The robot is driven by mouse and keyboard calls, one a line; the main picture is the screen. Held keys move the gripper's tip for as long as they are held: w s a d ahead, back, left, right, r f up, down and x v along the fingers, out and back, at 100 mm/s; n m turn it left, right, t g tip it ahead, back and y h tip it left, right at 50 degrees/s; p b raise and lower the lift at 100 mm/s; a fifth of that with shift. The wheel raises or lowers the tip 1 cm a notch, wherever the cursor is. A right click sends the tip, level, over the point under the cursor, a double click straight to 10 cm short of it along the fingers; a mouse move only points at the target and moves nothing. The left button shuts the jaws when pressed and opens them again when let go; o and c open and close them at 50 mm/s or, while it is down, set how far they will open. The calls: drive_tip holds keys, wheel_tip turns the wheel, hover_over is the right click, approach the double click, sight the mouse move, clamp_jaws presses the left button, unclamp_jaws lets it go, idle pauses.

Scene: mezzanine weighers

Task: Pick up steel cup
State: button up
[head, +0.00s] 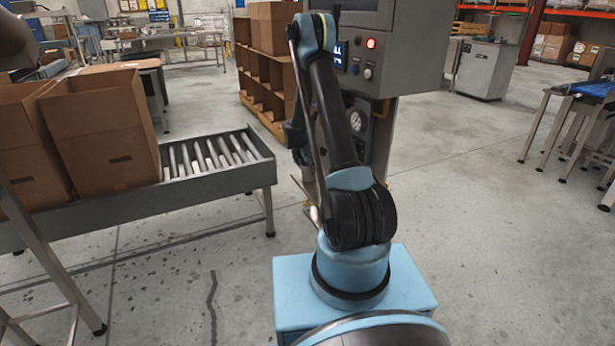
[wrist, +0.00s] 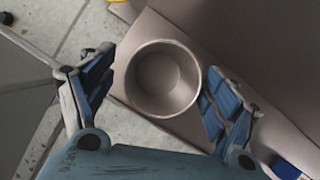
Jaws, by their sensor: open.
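The steel cup (wrist: 163,82) shows in the wrist view, seen from above with its round mouth open towards the camera and its inside empty. It stands on a flat grey-brown surface (wrist: 222,30). My gripper (wrist: 158,80) is open, with one blue-padded finger on each side of the cup. The right finger is very near the cup wall or touching it; I cannot tell which. A gap shows between the left finger and the cup. In the head view I cannot make out the cup, and my gripper is hidden behind my arm.
In the head view a grey control cabinet (head: 420,50) stands right behind my arm. A roller conveyor (head: 225,180) with cardboard boxes (head: 105,135) is at the left. Wooden shelving (head: 268,85) stands behind.

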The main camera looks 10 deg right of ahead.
drive_tip(key=shift+x, duration=2.55)
drive_tip(key=shift+s+d, duration=0.1)
drive_tip(key=shift+c, duration=0.2)
drive_tip(key=c, duration=1.1)
